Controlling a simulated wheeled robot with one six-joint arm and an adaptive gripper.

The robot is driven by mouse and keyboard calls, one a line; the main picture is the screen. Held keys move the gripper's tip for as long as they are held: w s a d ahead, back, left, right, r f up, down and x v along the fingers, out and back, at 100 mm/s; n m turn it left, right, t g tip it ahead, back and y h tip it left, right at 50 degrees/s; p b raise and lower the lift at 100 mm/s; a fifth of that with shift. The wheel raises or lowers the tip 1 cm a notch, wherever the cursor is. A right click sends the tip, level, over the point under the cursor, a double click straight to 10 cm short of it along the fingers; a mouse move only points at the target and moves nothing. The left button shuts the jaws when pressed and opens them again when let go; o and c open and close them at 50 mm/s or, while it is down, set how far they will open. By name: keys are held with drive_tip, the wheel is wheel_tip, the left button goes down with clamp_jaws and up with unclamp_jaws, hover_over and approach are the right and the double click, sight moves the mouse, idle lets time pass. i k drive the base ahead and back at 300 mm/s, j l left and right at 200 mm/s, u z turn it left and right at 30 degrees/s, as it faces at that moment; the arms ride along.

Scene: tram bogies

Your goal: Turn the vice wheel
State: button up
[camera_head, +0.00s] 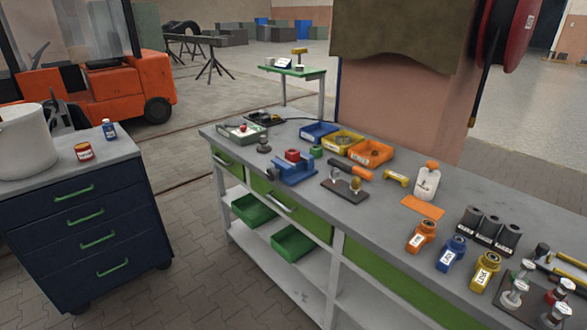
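A blue vice (294,171) sits near the front edge of the grey workbench (390,228), left of the middle of the bench. It is small in this view, and I cannot clearly make out its wheel or which way the wheel is turned. My gripper is not in view.
Blue, yellow and orange bins (371,153) stand behind the vice. A dark plate with fittings (346,189) lies to its right, and a small round part (264,145) to its left. A drawer cabinet (85,235) is left, across open floor.

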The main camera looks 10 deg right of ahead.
sight(273, 174)
drive_tip(key=i+j, duration=0.9)
drive_tip(key=j, duration=0.2)
drive_tip(key=i+j, duration=0.45)
drive_tip(key=i+j+z, duration=0.1)
drive_tip(key=i+j, duration=0.35)
drive_tip(key=j, duration=0.15)
